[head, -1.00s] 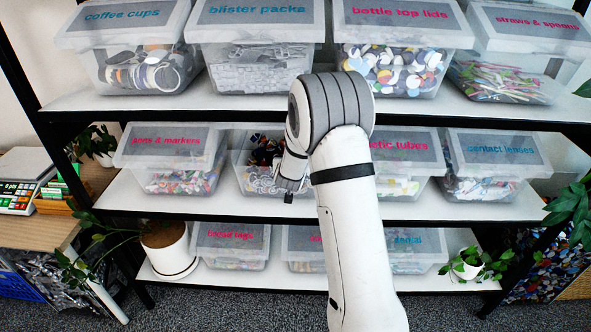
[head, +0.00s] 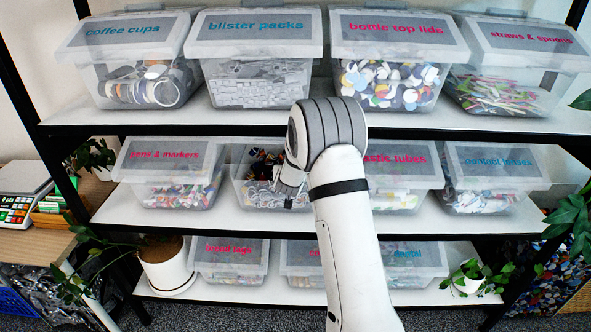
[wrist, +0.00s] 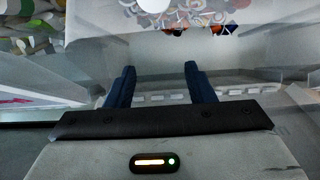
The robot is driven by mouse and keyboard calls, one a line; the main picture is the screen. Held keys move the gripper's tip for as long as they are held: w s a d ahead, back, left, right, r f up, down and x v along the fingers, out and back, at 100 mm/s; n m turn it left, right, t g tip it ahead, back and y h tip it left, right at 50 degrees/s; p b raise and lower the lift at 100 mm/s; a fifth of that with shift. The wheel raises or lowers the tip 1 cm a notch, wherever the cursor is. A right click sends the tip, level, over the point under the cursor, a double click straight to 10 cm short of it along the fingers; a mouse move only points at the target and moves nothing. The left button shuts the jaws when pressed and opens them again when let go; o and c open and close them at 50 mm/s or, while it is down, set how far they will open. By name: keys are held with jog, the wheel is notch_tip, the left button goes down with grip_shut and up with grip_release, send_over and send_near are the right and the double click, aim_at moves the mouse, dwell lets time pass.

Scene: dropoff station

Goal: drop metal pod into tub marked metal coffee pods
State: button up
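A clear tub (head: 243,195) without a visible lid sits in the middle of the second shelf. Dark and colourful pods lie above silvery pieces inside it. My arm hides any label on it, so I cannot read its marking. My gripper (head: 290,202) is at the tub's front right, pointing down. In the wrist view its two dark blue fingers (wrist: 160,80) stand well apart, with nothing visible between them. Pods (wrist: 195,28) and silvery pieces show beyond the fingertips. I cannot make out a separate metal pod.
Lidded tubs flank it: pens & markers (head: 165,165) on the left, plastic tubes (head: 405,165) and contact lenses (head: 490,165) on the right. The upper shelf (head: 330,122) runs above. Plants (head: 165,265) stand at the lower left and right.

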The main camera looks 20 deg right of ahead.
jog(key=shift+o, duration=0.6)
jog(key=b+v, duration=0.1)
jog(key=v, duration=0.6)
jog(key=shift+s+r+b, duration=0.2)
jog(key=shift+s+b, duration=0.15)
jog(key=shift+a, duration=0.1)
